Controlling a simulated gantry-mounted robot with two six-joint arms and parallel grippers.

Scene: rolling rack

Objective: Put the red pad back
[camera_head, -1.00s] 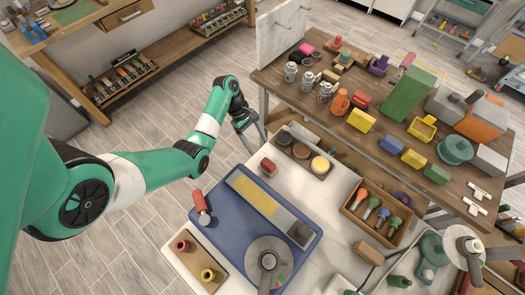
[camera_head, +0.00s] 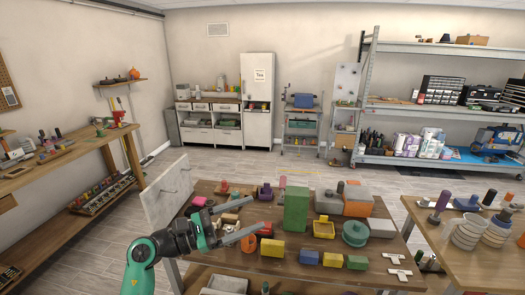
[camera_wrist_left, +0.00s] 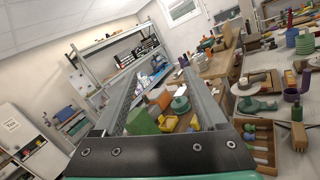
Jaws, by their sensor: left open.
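No item is clearly recognisable as the red pad. A small red block (camera_head: 266,228) sits on the wooden table by my left gripper's lower finger, partly covered; I cannot tell whether it is the pad. My left gripper (camera_head: 257,213) is open, with nothing between its long grey fingers, over the left part of the table in the head view. Its two fingers also show in the left wrist view (camera_wrist_left: 160,88), pointing toward the table and the shelves. A small shelved rack (camera_head: 301,140) with a blue box on top stands by the back wall. My right gripper is not in view.
The wooden table (camera_head: 232,270) is crowded: a tall green block (camera_head: 296,207), yellow block (camera_head: 272,248), blue block (camera_head: 309,257) and green round pot (camera_head: 355,233). A pale upright panel (camera_head: 168,195) stands at its left. Open floor (camera_head: 225,163) lies behind it.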

